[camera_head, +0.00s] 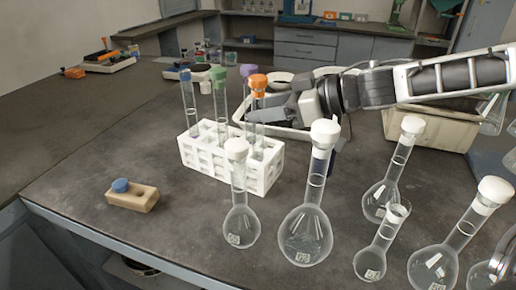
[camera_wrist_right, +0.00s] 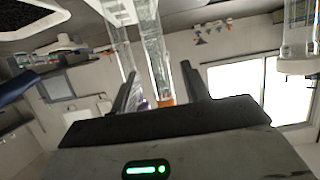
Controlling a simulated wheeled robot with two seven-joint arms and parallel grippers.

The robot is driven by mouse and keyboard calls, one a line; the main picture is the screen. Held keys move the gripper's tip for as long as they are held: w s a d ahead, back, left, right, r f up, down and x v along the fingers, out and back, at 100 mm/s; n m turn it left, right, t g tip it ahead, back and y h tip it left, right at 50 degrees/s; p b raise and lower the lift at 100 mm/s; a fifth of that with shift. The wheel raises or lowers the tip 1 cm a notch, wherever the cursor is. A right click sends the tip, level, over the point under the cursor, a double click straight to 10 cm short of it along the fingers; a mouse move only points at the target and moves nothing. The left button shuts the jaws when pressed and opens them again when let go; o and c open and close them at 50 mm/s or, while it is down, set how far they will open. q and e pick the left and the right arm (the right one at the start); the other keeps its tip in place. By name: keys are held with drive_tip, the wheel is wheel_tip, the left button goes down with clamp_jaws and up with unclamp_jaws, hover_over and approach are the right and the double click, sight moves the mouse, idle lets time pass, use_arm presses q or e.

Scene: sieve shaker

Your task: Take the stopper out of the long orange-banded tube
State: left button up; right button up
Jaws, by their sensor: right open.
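The long tube with the orange stopper (camera_head: 257,83) stands upright in the white rack (camera_head: 266,179), at the rack's right part. My right gripper (camera_head: 258,108) comes in from the right with its jaws open, close to this tube's upper part. In the right wrist view, which looks upside down, the orange stopper (camera_wrist_right: 167,99) shows between the two open fingers (camera_wrist_right: 158,72), near the palm. A purple stopper (camera_wrist_right: 141,104) shows close to one finger. I cannot tell whether either finger touches glass. My left gripper is not in view.
Tubes with blue (camera_head: 185,75), green (camera_head: 218,73) and purple (camera_head: 248,70) stoppers share the rack. Several flasks (camera_head: 305,235) with white stoppers stand in front and to the right. A small block (camera_head: 140,200) with a blue stopper lies left.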

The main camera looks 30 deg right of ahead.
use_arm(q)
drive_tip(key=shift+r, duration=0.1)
use_arm(e)
drive_tip(key=shift+w+a, duration=0.15)
clamp_jaws()
use_arm(q)
drive_tip(key=p, duration=0.2)
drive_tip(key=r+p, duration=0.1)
drive_tip(key=p, duration=0.1)
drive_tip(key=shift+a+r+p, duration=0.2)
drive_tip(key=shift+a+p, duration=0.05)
drive_tip(key=shift+p, duration=0.1)
use_arm(e)
wheel_tip(320, 180, up, 18)
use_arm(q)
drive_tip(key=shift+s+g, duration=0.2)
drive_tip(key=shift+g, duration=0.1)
